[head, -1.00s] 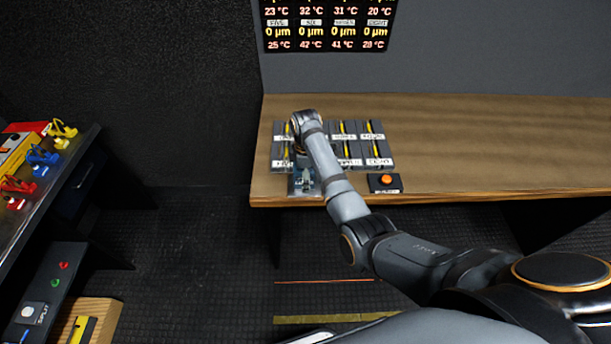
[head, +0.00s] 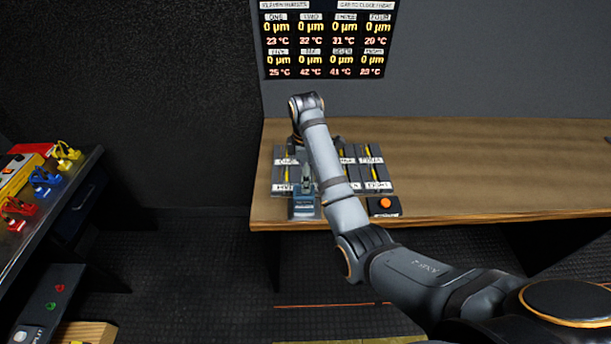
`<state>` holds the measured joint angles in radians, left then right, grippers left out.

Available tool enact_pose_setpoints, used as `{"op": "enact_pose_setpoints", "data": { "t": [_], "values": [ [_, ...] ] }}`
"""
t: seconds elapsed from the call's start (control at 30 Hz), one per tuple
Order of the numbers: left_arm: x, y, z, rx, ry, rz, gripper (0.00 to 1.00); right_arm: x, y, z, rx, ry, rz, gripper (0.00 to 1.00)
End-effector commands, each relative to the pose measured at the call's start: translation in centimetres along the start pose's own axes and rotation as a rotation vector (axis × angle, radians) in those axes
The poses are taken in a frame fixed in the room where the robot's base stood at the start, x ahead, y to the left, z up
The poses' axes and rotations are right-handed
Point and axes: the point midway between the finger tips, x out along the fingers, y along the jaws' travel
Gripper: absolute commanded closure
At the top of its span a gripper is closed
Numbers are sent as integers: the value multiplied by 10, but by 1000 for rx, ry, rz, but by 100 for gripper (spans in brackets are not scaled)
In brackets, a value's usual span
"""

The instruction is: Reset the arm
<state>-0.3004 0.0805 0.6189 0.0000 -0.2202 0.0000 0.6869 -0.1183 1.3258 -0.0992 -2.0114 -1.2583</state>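My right arm (head: 345,212) comes in from the lower right and reaches over the wooden desk. Its wrist (head: 307,104) is raised above a panel of labelled slots with yellow strips (head: 373,170). The forearm covers the middle of this panel. A small blue-grey device (head: 304,205) sits at the desk's front edge, below the wrist. My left arm and gripper are not in view.
The desk (head: 500,165) is clear to the right. An orange button on a black box (head: 384,205) stands right of the forearm. A display (head: 325,42) hangs on the wall. A side bench at left holds yellow (head: 66,153), blue (head: 44,161) and red (head: 17,209) items.

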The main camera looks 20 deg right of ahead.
Motion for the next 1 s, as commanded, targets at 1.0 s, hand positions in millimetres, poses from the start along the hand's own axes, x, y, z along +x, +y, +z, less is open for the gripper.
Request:
{"op": "enact_pose_setpoints", "data": {
  "t": [1.0],
  "values": [
    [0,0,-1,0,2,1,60,102,-186,131,995,122,247,25]
  ]
}}
